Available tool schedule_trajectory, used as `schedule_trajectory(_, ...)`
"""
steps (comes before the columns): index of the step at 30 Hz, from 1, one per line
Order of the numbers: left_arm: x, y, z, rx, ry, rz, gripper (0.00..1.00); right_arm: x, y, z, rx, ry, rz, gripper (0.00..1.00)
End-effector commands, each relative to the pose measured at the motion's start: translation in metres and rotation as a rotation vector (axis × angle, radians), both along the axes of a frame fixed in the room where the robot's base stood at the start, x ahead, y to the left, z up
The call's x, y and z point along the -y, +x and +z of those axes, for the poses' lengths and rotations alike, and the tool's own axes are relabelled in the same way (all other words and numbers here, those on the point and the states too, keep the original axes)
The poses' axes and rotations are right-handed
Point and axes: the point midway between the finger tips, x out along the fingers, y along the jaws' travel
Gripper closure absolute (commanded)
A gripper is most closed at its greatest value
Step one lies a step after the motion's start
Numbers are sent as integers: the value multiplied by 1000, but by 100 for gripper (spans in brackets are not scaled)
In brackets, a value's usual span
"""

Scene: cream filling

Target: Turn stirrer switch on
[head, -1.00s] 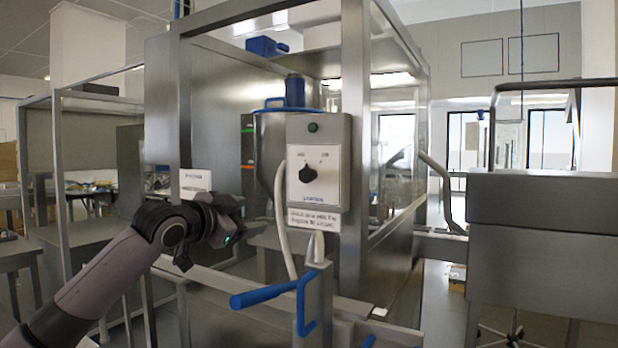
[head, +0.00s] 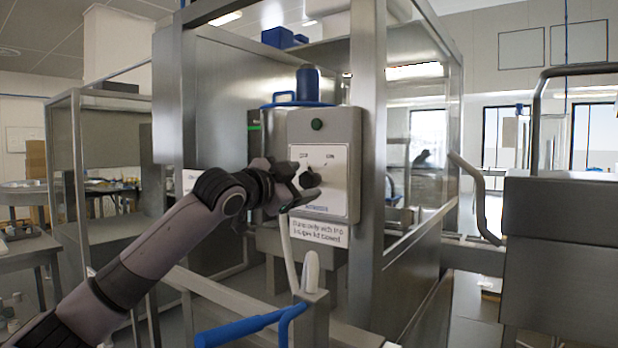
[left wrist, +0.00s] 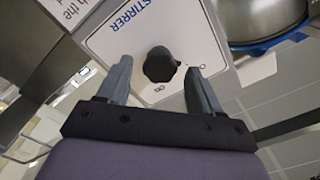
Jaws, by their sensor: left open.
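The stirrer switch is a black knob (left wrist: 159,64) on a white panel (left wrist: 128,36) lettered "STIRRER" in the left wrist view. Contact with the panel cannot be told. My right gripper is not in view.
A metal frame post (head: 366,150) stands right behind the box. A blue handle (head: 245,328) and a pale hose (head: 288,255) are below the panel. A steel vessel with a blue lid (head: 290,104) is behind. A steel cabinet (head: 560,240) stands at the right.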

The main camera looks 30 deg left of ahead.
Motion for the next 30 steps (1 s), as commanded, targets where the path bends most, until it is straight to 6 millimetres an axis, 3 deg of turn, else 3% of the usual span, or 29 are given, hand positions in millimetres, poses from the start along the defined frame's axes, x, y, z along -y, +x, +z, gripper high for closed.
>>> schedule_trajectory(9,4,27,0,-1,1,-1,35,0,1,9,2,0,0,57)
schedule_trajectory(20,5,30,0,0,1,0,35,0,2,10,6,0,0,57)
schedule_trajectory(25,4,30,0,0,1,0,87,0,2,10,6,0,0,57)
schedule_trajectory(26,4,30,0,0,1,0,91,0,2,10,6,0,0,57)
schedule_trajectory(30,4,30,0,0,3,0,91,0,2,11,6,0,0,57)
